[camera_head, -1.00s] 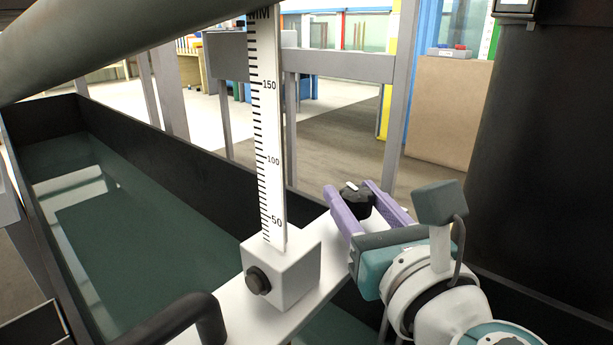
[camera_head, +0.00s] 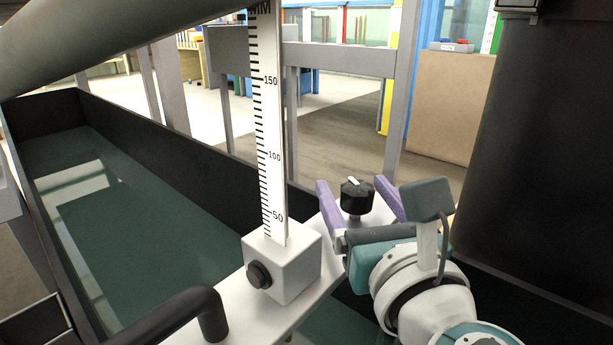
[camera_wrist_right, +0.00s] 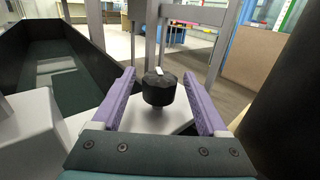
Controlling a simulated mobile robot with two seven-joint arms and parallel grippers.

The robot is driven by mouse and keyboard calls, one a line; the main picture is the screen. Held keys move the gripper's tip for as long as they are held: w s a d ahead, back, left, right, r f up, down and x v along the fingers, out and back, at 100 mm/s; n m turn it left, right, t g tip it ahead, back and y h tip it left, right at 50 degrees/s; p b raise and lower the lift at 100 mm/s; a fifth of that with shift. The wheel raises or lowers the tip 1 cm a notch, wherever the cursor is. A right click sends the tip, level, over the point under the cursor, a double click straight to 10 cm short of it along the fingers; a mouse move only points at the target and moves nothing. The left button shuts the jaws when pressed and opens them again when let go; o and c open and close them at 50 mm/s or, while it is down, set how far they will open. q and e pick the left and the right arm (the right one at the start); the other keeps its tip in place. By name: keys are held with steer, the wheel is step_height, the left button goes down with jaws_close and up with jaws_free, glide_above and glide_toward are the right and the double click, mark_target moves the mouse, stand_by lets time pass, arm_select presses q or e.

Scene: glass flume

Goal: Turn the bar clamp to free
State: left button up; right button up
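The bar clamp is a black knob (camera_head: 356,196) with a white mark on top, standing on the far end of the white bar (camera_head: 238,310) that lies across the flume. My right gripper (camera_head: 351,190) is open, with one purple finger on each side of the knob. In the right wrist view the knob (camera_wrist_right: 159,88) sits between the open fingers (camera_wrist_right: 160,85), with a gap on both sides. The white mark points roughly away from me. My left gripper is not in view.
A white block (camera_head: 283,265) with a black side knob carries an upright millimetre scale (camera_head: 268,130) left of my right gripper. A black handle (camera_head: 180,312) rises from the bar in front. The flume's dark wall (camera_head: 190,145) and water lie left.

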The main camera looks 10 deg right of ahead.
steer(key=s+p, duration=0.1)
steer(key=s, duration=0.9)
steer(key=shift+a, duration=0.15)
